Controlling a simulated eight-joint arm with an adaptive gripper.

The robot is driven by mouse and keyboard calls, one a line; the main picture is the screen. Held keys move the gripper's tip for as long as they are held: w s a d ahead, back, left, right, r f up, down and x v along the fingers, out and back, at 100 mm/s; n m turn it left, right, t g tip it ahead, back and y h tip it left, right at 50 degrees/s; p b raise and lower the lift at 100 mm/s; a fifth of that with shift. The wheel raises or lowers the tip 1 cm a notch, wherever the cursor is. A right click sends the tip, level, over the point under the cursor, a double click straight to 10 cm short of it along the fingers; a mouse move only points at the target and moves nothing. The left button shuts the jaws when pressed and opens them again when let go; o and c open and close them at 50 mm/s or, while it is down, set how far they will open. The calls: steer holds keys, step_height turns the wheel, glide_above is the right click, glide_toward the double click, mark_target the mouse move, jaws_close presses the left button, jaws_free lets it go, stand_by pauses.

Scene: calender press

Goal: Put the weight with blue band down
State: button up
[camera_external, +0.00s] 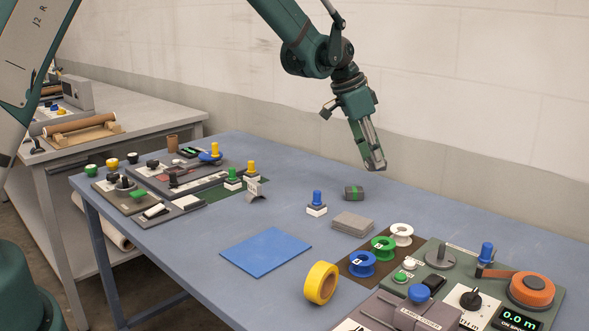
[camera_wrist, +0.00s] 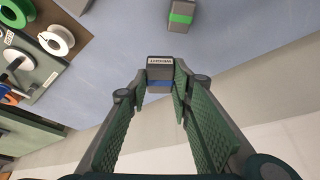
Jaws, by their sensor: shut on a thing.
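The weight with blue band (camera_wrist: 160,73) is a small dark grey block with a white label reading WEIGHT, held between my fingertips in the wrist view. My gripper (camera_external: 375,164) is shut on it, in the air above the far right part of the blue-grey table (camera_external: 300,170). In the external view the fingers largely hide the held weight. A similar weight with a green band (camera_external: 354,193) lies on the table below and a little left of my gripper; it also shows at the top of the wrist view (camera_wrist: 181,15).
A stack of grey sheets (camera_external: 353,223) and a blue-topped stamp (camera_external: 317,203) stand near the green-banded weight. White, green and blue spools (camera_external: 401,234) and a green control panel (camera_external: 450,262) are at the right. A blue mat (camera_external: 265,252) lies in front. Bare table lies behind the stamp.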

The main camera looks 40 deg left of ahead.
steer(key=s+a+n, duration=0.1)
steer(key=a+n, duration=0.2)
steer(key=a, duration=2.2)
steer(key=shift+s+a+t+y, duration=0.2)
steer(key=shift+s+t+y, duration=0.1)
steer(key=shift+s+y, duration=0.1)
steer(key=shift+r, duration=0.1)
steer(key=shift+f+b, duration=0.45)
steer(key=shift+f, duration=2.7)
steer(key=shift+f, duration=1.85)
steer(key=shift+f, duration=0.1)
